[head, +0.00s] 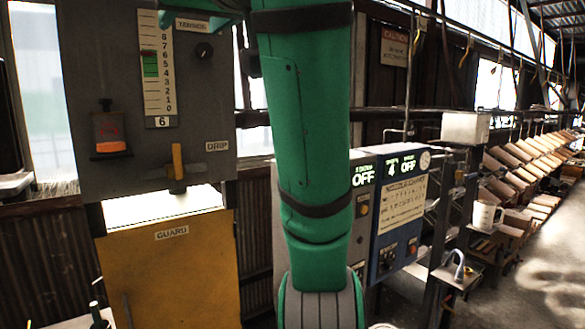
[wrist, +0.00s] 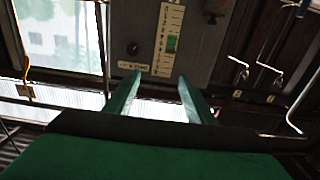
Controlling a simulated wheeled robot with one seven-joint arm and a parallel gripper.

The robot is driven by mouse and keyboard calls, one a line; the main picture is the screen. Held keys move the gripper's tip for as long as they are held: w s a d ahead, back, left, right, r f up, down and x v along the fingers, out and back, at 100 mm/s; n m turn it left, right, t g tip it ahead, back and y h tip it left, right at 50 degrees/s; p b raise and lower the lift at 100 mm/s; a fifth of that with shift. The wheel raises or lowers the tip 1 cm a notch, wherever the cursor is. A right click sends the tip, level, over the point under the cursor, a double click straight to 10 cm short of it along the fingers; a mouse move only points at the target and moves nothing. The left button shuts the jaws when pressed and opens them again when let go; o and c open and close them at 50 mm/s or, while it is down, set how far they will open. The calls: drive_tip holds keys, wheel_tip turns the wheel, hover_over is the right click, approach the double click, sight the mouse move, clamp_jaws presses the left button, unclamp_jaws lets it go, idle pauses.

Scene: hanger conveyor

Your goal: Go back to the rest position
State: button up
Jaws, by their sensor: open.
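My gripper (wrist: 159,77) shows in the wrist view as two green fingers spread apart. Nothing is between them. Beyond the fingertips is the grey control panel (wrist: 208,45), which looks upside down in this view, with its scale (wrist: 172,28) and dark knob (wrist: 133,48). In the head view my green arm rises through the middle of the picture. My gripper's fingers cannot be made out there. The grey panel (head: 88,60) stands at the left, with the scale (head: 158,72) near its right side.
A yellow guard plate (head: 170,275) is below the panel. Control boxes marked OFF (head: 400,205) stand behind my arm. At the right are a white mug (head: 486,215) on a ledge and a long row of brown boards (head: 520,155). Open floor (head: 545,270) lies at the far right.

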drive_tip(key=w+d+f+m, duration=0.1)
drive_tip(key=w+f, duration=0.5)
drive_tip(key=f, duration=0.4)
drive_tip(key=w+d+f+m+t+h, duration=0.1)
drive_tip(key=w+f+m, duration=0.1)
drive_tip(key=w+f, duration=0.7)
drive_tip(key=w+d+f+m, duration=0.1)
drive_tip(key=w+f, duration=0.3)
drive_tip(key=f, duration=0.8)
drive_tip(key=s+d+f+m+t+h, duration=0.1)
drive_tip(key=s+d+f+m+h, duration=0.1)
drive_tip(key=f, duration=1.4)
drive_tip(key=s+d+f+m+h, duration=0.2)
drive_tip(key=d+f, duration=0.1)
drive_tip(key=f, duration=1.3)
drive_tip(key=s+d+f+m+h, duration=0.1)
drive_tip(key=s+d+f+h, duration=0.1)
drive_tip(key=s+f, duration=0.95)
drive_tip(key=s+d+f+h, duration=0.2)
drive_tip(key=s+f, duration=0.9)
drive_tip(key=f, duration=0.1)
drive_tip(key=s+d+n+g+h, duration=0.1)
drive_tip(key=s+d+n, duration=0.1)
drive_tip(key=s, duration=2.7)
drive_tip(key=shift+s+r+g, duration=0.2)
drive_tip(key=shift+s+g, duration=0.05)
drive_tip(key=shift+g, duration=0.05)
